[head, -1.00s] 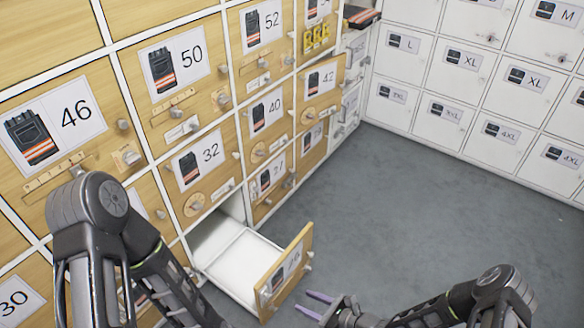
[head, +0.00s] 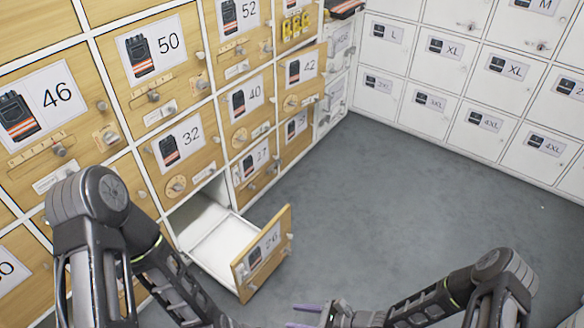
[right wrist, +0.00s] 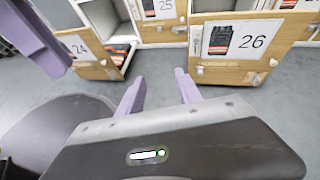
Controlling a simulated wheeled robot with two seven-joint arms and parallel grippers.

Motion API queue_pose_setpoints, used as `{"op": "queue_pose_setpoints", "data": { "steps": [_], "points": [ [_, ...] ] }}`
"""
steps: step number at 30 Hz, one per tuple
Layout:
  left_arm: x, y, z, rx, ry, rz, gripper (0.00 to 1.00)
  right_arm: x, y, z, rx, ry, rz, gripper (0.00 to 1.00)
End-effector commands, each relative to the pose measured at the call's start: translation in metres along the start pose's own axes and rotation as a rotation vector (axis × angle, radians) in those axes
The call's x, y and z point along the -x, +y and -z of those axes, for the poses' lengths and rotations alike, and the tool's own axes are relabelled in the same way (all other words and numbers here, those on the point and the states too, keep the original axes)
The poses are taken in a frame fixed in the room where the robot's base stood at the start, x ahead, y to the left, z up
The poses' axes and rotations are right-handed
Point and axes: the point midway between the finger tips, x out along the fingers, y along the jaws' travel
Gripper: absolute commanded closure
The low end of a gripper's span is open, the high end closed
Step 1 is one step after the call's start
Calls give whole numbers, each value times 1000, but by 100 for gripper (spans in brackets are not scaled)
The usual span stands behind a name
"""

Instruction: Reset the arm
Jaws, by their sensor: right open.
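My right arm comes in from the lower right of the head view. Its gripper (head: 300,316) is at the bottom edge, with purple fingers apart and nothing between them. In the right wrist view, the two fingers (right wrist: 158,88) stand apart over the grey floor, with drawer 26 (right wrist: 228,74) beyond. The same drawer is pulled out in the head view (head: 240,280), right of and below the cabinet face, and its inside looks empty. The right gripper is to the right of its front, apart from it. My left arm (head: 95,215) fills the lower left; its gripper is out of the head view.
A wooden drawer cabinet (head: 112,100) stands at left and white lockers (head: 480,60) at back right. Drawer 24 (right wrist: 90,58) is open with a dark and orange garment (right wrist: 120,50) inside. The grey floor (head: 390,200) between is clear. A purple part (right wrist: 35,38) fills the wrist view's upper left.

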Motion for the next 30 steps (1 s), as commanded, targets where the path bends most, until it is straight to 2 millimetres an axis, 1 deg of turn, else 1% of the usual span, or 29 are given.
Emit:
{"op": "queue_pose_setpoints", "data": {
  "steps": [1,5,6,8,9,11,12,14,15,18,20,23,26,28,30],
  "points": [
    [0,0,0,0,0,0,68,1,14,-1,33,17,-50,58],
    [0,0,0,0,0,0,68,11,56,2,149,83,-207,58],
    [0,0,0,0,0,0,68,17,70,5,194,109,-261,58],
    [0,0,0,0,0,0,68,27,89,10,270,151,-342,58],
    [0,0,0,0,0,0,68,35,102,15,329,184,-398,58],
    [0,0,0,0,-1,0,68,51,120,23,436,240,-485,58],
    [0,0,0,0,-1,0,68,63,129,30,516,279,-542,58],
    [0,0,0,0,0,0,68,82,138,38,654,338,-617,58],
    [0,0,0,0,0,0,68,93,141,43,746,375,-656,58],
    [0,0,0,0,0,0,68,114,137,49,962,443,-713,58],
    [0,0,0,0,0,0,68,122,132,48,1080,470,-727,58],
    [0,0,0,0,0,0,68,130,122,41,1262,495,-723,58],
    [0,0,0,0,0,0,68,132,114,26,1431,497,-698,58],
    [-25,-10,1,1,4,1,68,118,109,47,1460,500,-687,58],
    [-41,-18,3,5,7,3,68,109,106,61,1471,503,-685,58]
  ]
}}
